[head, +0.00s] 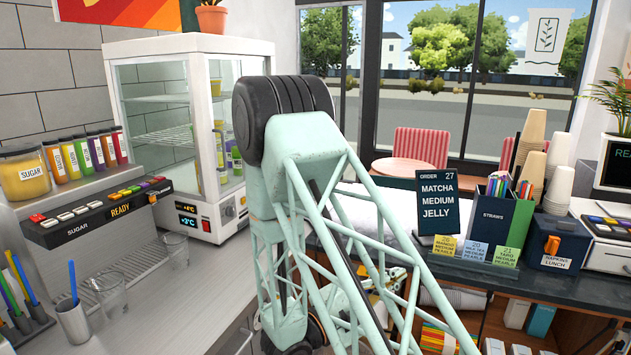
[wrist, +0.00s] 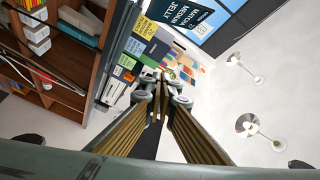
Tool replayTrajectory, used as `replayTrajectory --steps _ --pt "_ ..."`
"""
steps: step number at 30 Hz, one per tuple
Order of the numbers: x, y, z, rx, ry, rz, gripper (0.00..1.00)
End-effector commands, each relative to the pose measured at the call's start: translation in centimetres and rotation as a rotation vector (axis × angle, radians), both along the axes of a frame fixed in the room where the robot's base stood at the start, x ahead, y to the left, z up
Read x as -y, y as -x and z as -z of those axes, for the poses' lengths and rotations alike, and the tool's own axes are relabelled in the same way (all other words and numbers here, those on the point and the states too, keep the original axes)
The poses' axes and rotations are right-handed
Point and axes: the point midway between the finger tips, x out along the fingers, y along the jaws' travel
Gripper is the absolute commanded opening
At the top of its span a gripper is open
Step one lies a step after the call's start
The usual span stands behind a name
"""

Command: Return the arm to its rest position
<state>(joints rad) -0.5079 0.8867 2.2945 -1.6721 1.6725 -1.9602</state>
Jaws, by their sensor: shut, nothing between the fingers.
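My pale green lattice arm fills the middle of the head view, its dark rounded joint raised in front of the display cabinet. The arm runs down toward the lower right and hides part of the counter behind it. In the wrist view, my gripper (wrist: 160,88) has its fingers together with nothing between them. It is tilted, with the front of a counter and shelves on its left and pale floor on its right. In the head view the arm covers much of the gripper's area, so its exact place is hard to tell.
A glass display cabinet (head: 157,90) stands behind the arm. Clear cups (head: 108,293) stand on the metal counter at left. The order sign (head: 437,205), the straw box (head: 497,232) and stacked paper cups (head: 532,140) stand on the right counter. Open floor shows in the wrist view.

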Motion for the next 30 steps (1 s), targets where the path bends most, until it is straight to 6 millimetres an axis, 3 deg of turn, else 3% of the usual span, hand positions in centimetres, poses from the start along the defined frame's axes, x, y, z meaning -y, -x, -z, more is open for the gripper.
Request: replayTrajectory --steps 15,30 --pt "7.4 6.5 -6.7 0.300 -0.268 0.243 0.00" --pt "12.5 14.1 -10.8 0.627 -0.502 0.481 0.00"
